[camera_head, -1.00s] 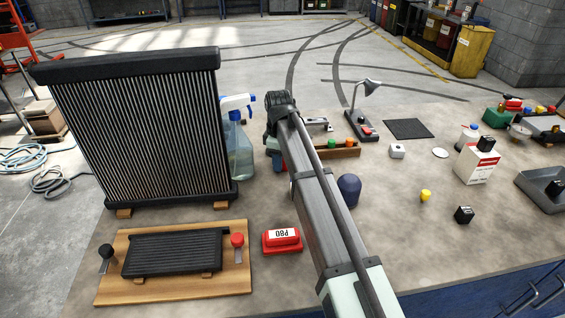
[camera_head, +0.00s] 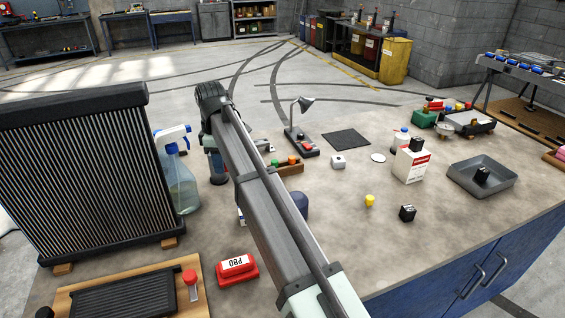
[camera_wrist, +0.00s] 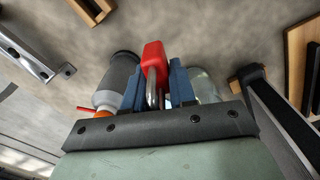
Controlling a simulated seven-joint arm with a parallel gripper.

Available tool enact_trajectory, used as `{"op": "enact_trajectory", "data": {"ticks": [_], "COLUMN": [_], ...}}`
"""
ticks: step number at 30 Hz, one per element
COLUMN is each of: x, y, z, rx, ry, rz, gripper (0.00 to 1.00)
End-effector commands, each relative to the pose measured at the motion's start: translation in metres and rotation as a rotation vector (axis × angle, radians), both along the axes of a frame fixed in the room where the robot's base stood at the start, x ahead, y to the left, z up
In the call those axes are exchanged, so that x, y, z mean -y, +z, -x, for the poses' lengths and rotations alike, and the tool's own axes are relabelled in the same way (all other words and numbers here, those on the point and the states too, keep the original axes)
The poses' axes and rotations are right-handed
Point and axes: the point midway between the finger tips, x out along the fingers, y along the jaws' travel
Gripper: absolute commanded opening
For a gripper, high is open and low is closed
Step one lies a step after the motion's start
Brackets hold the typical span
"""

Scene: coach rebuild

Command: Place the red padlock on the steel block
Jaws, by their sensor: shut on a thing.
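The red padlock (camera_wrist: 153,62) is between the blue fingers of my gripper (camera_wrist: 157,90) in the wrist view. The gripper is shut on it, with the red body pointing away from the palm and the metal shackle between the fingers. In the head view my arm hides the gripper and the padlock. A metal bar with holes (camera_wrist: 30,52) lies at upper left in the wrist view.
A grey-and-white bottle (camera_wrist: 116,80) is close left of the gripper in the wrist view. A spray bottle (camera_head: 178,172) and tall radiator (camera_head: 75,170) stand left of my arm.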

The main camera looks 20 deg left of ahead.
Motion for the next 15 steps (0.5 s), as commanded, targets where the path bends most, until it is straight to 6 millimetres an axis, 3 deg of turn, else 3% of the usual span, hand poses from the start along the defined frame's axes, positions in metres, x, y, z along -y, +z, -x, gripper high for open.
{"op": "enact_trajectory", "data": {"ticks": [5, 8, 15], "x": [0.011, 0.028, 0.090], "y": [0.001, 0.001, 0.004], "z": [-0.013, -0.033, -0.098], "rx": [0.000, 0.000, 0.002], "ry": [-0.021, -0.053, -0.164], "rz": [0.000, 0.000, -0.002], "gripper": [0.00, 0.00, 0.00]}}
